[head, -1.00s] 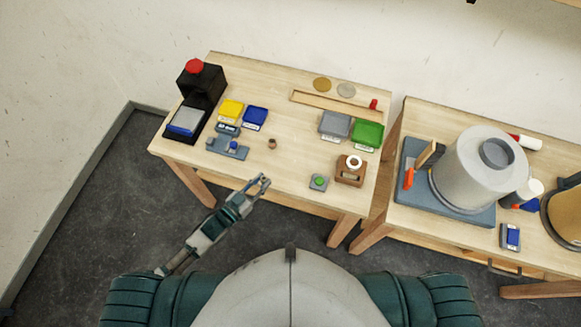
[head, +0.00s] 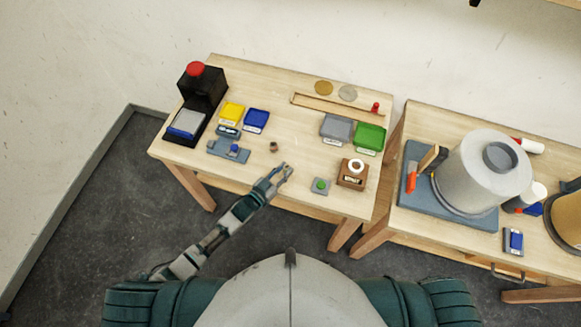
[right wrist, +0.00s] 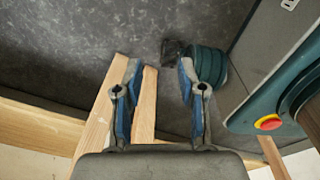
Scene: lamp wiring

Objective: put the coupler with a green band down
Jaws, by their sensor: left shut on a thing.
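My left gripper (head: 286,171) is over the front edge of the left table (head: 215,178) in the head view. It is shut on a small piece, which I take to be the coupler with a green band. The piece is too small and too covered by the fingers for its band to show. A small brown ring-like part (head: 273,147) stands on the table just beyond the gripper. In the right wrist view my right gripper (right wrist: 160,75) is open and empty, above the floor and some wooden bars.
A grey block with a green top (head: 320,186) and a wooden box (head: 352,173) stand right of my left gripper. Yellow (head: 232,113), blue (head: 256,119), grey (head: 336,127) and green (head: 369,137) trays stand behind. A grey-blue fixture (head: 222,150) is at left. Bare tabletop lies between.

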